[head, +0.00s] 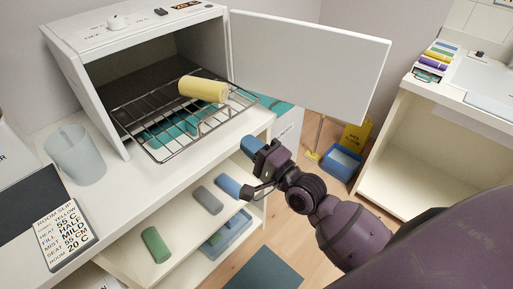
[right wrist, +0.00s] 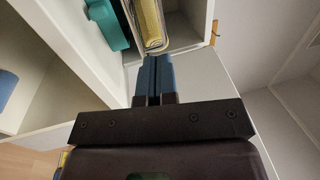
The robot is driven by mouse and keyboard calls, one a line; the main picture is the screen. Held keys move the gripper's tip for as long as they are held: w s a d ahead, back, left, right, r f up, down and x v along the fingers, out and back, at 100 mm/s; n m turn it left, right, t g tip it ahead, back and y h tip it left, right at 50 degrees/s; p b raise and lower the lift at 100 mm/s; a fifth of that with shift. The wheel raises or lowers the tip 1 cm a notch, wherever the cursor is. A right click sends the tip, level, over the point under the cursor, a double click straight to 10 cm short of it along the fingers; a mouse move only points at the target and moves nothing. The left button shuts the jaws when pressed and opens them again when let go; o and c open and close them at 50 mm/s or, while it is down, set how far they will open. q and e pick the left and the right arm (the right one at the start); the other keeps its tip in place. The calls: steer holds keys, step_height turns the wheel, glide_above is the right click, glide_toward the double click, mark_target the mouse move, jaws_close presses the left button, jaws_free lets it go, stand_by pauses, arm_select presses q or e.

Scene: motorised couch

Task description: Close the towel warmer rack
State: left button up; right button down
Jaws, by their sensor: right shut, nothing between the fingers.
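The white towel warmer (head: 75,50) stands on the counter at upper left, with its door (head: 312,62) swung wide open to the right. Its wire rack (head: 165,150) is slid out of the opening, and a rolled yellow towel (head: 203,89) lies on it. The rack and yellow towel (right wrist: 151,22) also show in the right wrist view, just beyond my fingertips. My right gripper (head: 252,146) has blue fingers, shut and empty, in front of and to the right of the rack; whether it touches the rack is unclear. The blue fingers show together in the right wrist view (right wrist: 155,72). My left gripper is out of view.
A translucent cup (head: 75,155) and a printed sign (head: 66,235) are on the counter at left. Rolled green (head: 156,245) and grey (head: 208,200) towels lie on the shelf below. A yellow floor sign (head: 355,135) and blue bin (head: 342,162) stand on the floor behind my arm.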

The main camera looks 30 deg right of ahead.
mark_target(180, 100)
steer(key=x, duration=0.9)
steer(key=shift+w, duration=0.15)
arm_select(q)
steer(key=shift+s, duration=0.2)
arm_select(e)
steer(key=shift+w, duration=0.1)
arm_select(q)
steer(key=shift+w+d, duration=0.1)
arm_select(e)
steer(key=shift+a, duration=0.1)
